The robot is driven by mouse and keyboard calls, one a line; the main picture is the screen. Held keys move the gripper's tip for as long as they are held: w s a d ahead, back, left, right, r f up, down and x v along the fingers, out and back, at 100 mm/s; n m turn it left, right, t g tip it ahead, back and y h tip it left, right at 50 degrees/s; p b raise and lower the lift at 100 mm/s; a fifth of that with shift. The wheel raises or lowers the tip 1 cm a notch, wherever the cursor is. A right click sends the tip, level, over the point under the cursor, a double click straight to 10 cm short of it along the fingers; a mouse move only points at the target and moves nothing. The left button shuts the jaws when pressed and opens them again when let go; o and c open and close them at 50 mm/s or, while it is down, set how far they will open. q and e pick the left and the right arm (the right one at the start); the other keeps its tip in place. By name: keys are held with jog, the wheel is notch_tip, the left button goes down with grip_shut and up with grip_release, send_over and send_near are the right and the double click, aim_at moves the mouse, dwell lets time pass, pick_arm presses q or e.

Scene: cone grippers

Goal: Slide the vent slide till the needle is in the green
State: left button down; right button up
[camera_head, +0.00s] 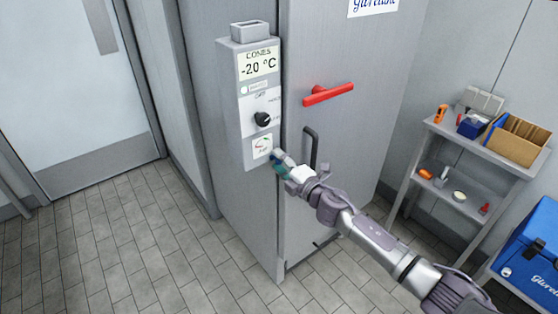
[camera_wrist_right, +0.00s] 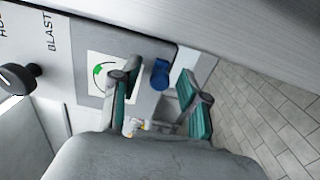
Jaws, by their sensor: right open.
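The control panel (camera_head: 247,118) is on the side of the grey cabinet. The gauge (camera_head: 262,147) is a white dial with a green arc at its bottom; it also shows in the right wrist view (camera_wrist_right: 101,71). Its needle is too small to read. A blue knob (camera_wrist_right: 160,74), which looks like the vent slide's handle, is beside the gauge. My right gripper (camera_head: 282,164) is open at the panel's lower edge. In the wrist view its fingers (camera_wrist_right: 157,92) are on either side of the blue knob; contact cannot be told. My left gripper is out of view.
A black rotary knob (camera_head: 262,119) is above the gauge. A red handle (camera_head: 328,94) and a dark vertical handle (camera_head: 310,148) are on the cabinet door. A shelf with a cardboard box (camera_head: 516,137) and a blue cooler (camera_head: 531,262) are at right. Floor at left is clear.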

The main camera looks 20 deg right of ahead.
jog(key=shift+w, duration=0.2)
grip_shut()
dwell(0.3)
jog(key=a, duration=0.1)
jog(key=s+a, duration=0.1)
jog(key=a, duration=0.1)
jog(key=a+p, duration=0.1)
jog(key=shift+s+a, duration=0.25)
jog(key=shift+s, duration=0.1)
grip_release()
jog(key=shift+d, duration=0.1)
send_near(260, 162)
jog(key=v, duration=0.5)
jog(key=shift+r, duration=0.1)
